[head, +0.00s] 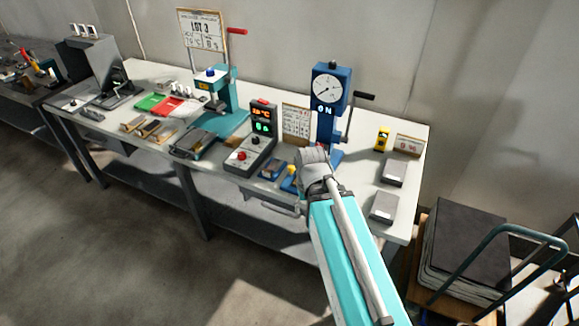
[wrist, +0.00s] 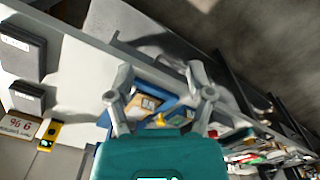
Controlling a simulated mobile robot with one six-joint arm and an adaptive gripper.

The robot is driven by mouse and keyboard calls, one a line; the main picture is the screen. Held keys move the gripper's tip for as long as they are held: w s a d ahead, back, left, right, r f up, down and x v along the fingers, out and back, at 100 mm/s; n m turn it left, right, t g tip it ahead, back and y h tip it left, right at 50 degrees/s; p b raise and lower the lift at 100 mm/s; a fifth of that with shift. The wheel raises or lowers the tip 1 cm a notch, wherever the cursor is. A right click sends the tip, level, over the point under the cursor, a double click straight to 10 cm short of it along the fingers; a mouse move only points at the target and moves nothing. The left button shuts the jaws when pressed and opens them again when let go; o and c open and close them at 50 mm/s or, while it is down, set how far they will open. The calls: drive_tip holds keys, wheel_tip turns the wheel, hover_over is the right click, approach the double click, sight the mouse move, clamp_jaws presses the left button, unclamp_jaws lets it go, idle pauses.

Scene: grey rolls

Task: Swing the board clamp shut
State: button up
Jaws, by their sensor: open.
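In the wrist view my gripper (wrist: 160,80) is open, with its two grey fingers spread and nothing visible between the tips. Beyond and between the fingers is a blue fixture (wrist: 181,116) with a tan and white board (wrist: 143,105) on it. A small yellow part (wrist: 160,119), perhaps the clamp's handle, shows beside the board. I cannot tell the clamp's angle or whether a finger touches it. In the head view a yellow and blue piece (head: 289,182) shows at the bench front, partly hidden by my arm. My gripper's fingers are hidden there.
A blue gauge press (head: 328,105) with a side crank stands behind my arm. A control box (head: 253,140) with lit displays is to its left. Grey blocks (head: 384,207) lie on the right end of the bench (head: 347,197). A cart with stacked sheets (head: 467,240) stands right.

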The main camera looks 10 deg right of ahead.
drive_tip(key=w+d+r+n+p, duration=0.1)
drive_tip(key=w+r+n+p, duration=0.1)
drive_tip(key=w+n, duration=1.05)
drive_tip(key=r+n+p, duration=0.1)
drive_tip(key=n, duration=0.6)
hover_over(291, 166)
drive_tip(key=shift+d+r, duration=0.1)
drive_tip(key=shift+r, duration=0.05)
drive_tip(key=shift+f, duration=0.2)
wheel_tip(291, 166, down, 13)
drive_tip(key=b, duration=1.3)
drive_tip(key=shift+f+b, duration=0.2)
drive_tip(key=shift+b, duration=0.1)
